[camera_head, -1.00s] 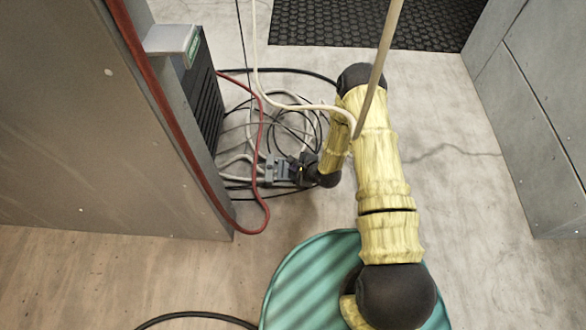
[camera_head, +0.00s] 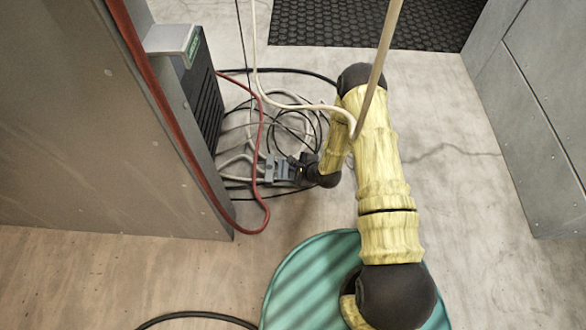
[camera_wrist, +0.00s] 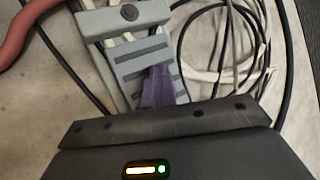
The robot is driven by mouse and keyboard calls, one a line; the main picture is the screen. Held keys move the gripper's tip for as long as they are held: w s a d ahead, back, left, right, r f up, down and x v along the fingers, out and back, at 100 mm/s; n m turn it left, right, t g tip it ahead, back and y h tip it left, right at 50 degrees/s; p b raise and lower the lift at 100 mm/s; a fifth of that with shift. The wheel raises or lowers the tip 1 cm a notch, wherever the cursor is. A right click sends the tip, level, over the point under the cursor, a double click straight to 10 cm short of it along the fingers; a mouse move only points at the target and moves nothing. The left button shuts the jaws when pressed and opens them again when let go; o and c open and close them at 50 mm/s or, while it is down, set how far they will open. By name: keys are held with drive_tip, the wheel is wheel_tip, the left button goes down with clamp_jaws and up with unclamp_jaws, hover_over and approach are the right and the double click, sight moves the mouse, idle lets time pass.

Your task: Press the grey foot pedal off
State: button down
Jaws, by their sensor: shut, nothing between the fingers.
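The grey foot pedal (camera_head: 271,169) lies on the concrete floor beside the metal cabinet, among loose cables. In the wrist view the pedal (camera_wrist: 133,62) shows a ridged plate with dark strips and a grey crossbar with a dark round knob at its far end. My gripper's purple fingers (camera_wrist: 158,72) are shut and empty, over the near part of the ridged plate. I cannot tell whether the tips touch it or hover just above. In the head view my wrist hides the right end of the pedal and the fingers are not clear.
A red hose (camera_head: 266,190) hangs from the cabinet (camera_head: 110,130) and loops left of the pedal. Black and white cables (camera_head: 300,125) coil behind it. A black mat (camera_head: 370,22) lies at the back. Grey panels (camera_head: 540,110) stand at right; floor before them is clear.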

drive_tip(key=shift+f, duration=0.45)
idle(0.5)
drive_tip(key=shift+s+d+r+p, duration=0.1)
drive_tip(key=shift+d+r+p, duration=0.1)
drive_tip(key=shift+p, duration=0.25)
wheel_tip(320, 180, up, 6)
drive_tip(key=p, duration=0.5)
drive_tip(key=shift+a+r, duration=0.1)
drive_tip(key=shift+a, duration=0.05)
idle(0.3)
